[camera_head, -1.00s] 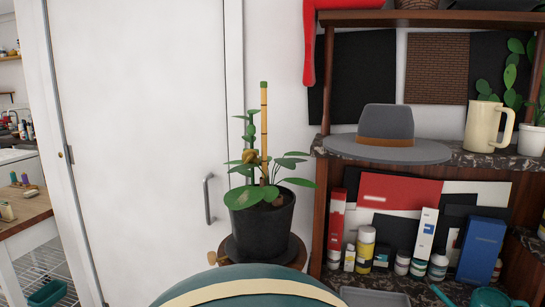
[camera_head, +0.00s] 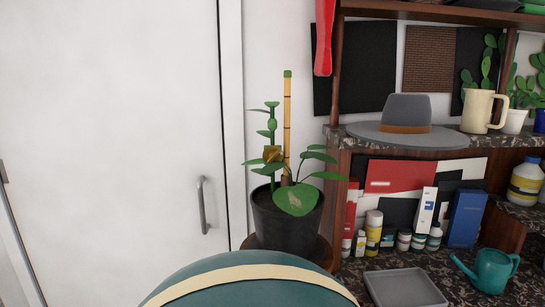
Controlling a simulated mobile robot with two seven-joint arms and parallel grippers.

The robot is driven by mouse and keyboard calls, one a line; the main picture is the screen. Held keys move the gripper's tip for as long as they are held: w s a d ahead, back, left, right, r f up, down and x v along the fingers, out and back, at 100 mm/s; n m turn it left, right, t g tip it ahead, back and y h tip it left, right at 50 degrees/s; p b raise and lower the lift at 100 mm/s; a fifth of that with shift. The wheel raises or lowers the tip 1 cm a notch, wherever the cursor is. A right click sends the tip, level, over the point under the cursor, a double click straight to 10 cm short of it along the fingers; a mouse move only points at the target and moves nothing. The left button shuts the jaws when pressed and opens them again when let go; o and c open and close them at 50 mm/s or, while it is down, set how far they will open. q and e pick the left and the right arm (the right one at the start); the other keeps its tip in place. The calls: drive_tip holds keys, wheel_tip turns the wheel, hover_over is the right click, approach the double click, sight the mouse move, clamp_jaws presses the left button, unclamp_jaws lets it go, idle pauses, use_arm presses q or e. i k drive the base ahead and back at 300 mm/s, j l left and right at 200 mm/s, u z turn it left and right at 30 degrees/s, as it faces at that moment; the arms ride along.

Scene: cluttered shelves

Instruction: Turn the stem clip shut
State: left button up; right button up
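A black pot (camera_head: 287,220) holds a green plant with broad leaves (camera_head: 295,199). A tan bamboo-like stake (camera_head: 287,125) with a green tip stands upright in it, with a green stem (camera_head: 271,125) just left of it. A small brownish-gold piece (camera_head: 272,154), which looks like the stem clip, sits on the stem near the stake. I cannot tell whether it is open or closed around the stake. Neither of my grippers is in view.
The pot stands on a round wooden stand (camera_head: 325,252). A teal rounded seat or cushion (camera_head: 245,285) fills the bottom foreground. A white door (camera_head: 110,130) is at left. Shelves at right hold a grey hat (camera_head: 407,115), bottles, a grey tray (camera_head: 404,288) and a teal watering can (camera_head: 490,270).

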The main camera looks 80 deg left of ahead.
sight(271, 154)
drive_tip(key=k+j, duration=0.2)
drive_tip(key=k, duration=0.3)
drive_tip(key=k+j+z, duration=0.15)
drive_tip(key=k, duration=0.4)
